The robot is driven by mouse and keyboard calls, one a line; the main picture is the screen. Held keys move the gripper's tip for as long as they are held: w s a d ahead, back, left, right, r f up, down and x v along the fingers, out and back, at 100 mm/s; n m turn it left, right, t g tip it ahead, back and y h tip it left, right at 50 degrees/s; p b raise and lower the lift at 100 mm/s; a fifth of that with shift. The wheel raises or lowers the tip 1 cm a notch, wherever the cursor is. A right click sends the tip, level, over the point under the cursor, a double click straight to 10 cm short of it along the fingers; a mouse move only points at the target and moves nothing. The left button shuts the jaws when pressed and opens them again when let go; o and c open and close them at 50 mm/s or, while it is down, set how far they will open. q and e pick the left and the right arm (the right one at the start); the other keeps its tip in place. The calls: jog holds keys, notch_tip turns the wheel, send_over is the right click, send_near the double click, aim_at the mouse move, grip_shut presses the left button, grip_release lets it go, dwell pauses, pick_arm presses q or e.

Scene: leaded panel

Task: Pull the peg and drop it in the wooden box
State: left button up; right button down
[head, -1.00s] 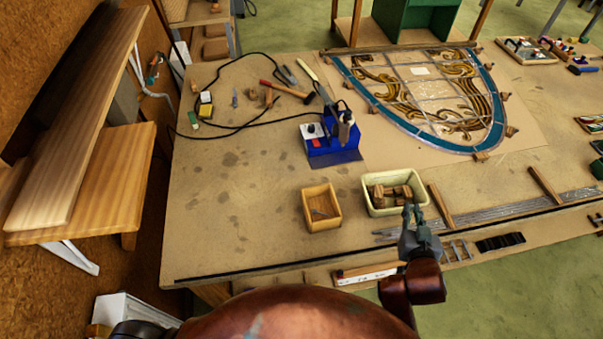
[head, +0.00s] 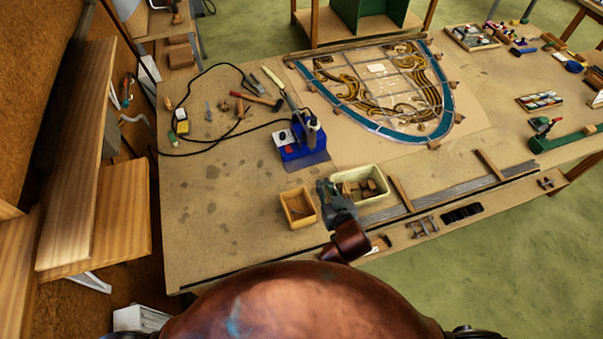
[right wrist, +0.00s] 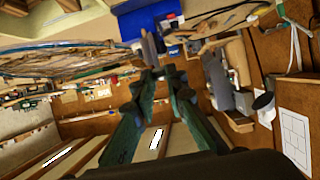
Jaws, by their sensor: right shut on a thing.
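My right gripper (head: 335,204) is over the front of the bench, between the wooden box and the cream bin, nearer the bin. It is shut; in the right wrist view its green fingers (right wrist: 164,75) come close together. A slim grey-brown piece (right wrist: 150,47) shows at their tips, apparently the peg, though its outline is hard to make out. The small open wooden box (head: 287,210) stands just left of the gripper in the head view. My left gripper is out of view.
The cream bin (head: 381,171) holds several wooden blocks. A blue soldering station (head: 296,151) stands behind the wooden box. The leaded panel (head: 442,122) lies at the back right. Metal strips (head: 440,197) lie along the front. The bench's left front is clear.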

pick_arm(q)
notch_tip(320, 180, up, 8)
jog(key=p, duration=0.7)
pick_arm(e)
jog(key=s+a+r+n+y, duration=0.1)
jog(key=a+r+y, duration=0.15)
jog(key=a, duration=0.45)
pick_arm(q)
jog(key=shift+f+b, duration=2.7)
jog(key=shift+b, duration=0.2)
pick_arm(e)
notch_tip(320, 180, down, 9)
jog(key=shift+a+f, duration=0.15)
jog(key=shift+f, duration=0.05)
jog(key=shift+h, duration=0.25)
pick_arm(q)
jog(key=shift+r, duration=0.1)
pick_arm(e)
jog(key=shift+w+a, duration=0.3)
jog(key=shift+w, duration=0.35)
jog(key=shift+f+g, duration=0.15)
jog(key=shift+g, duration=0.15)
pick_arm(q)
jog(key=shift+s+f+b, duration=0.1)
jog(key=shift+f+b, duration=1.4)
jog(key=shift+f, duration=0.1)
pick_arm(e)
jog(key=shift+f, duration=2.3)
